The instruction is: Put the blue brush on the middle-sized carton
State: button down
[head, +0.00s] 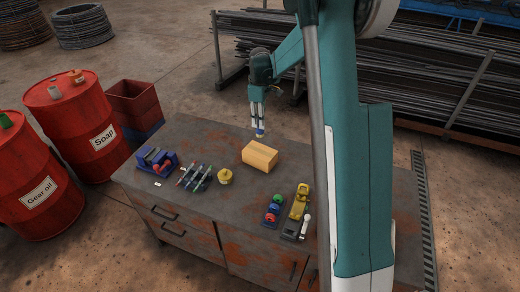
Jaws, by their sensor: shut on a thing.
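My gripper (258,124) points down above the workbench, at its back edge in the head view. It is shut on the blue brush (260,134), of which only a small blue end with a yellowish tip shows below the fingers. A tan carton (260,156) lies on the bench just below and in front of the brush. In the picture there is a small space between brush and carton; I cannot tell the height. I see only this one carton clearly, so its size against others cannot be told.
On the workbench (215,140) are a blue vise-like thing (156,160), a rack with several hand tools (195,177), a yellow round thing (225,177), a tray with coloured rolls (273,208) and a yellow tool (299,202). Red drums (78,120) stand left. My arm hides the bench's right part.

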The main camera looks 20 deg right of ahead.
aim_at(260, 137)
jog(key=shift+f, duration=3.05)
jog(key=shift+f+p, duration=0.4)
jog(key=shift+f, duration=1.5)
jog(key=shift+f, duration=0.15)
jog(key=c, duration=2.3)
grip_release()
jog(key=shift+r, duration=0.2)
notch_tip(260, 137, up, 12)
jog(key=shift+b, duration=0.35)
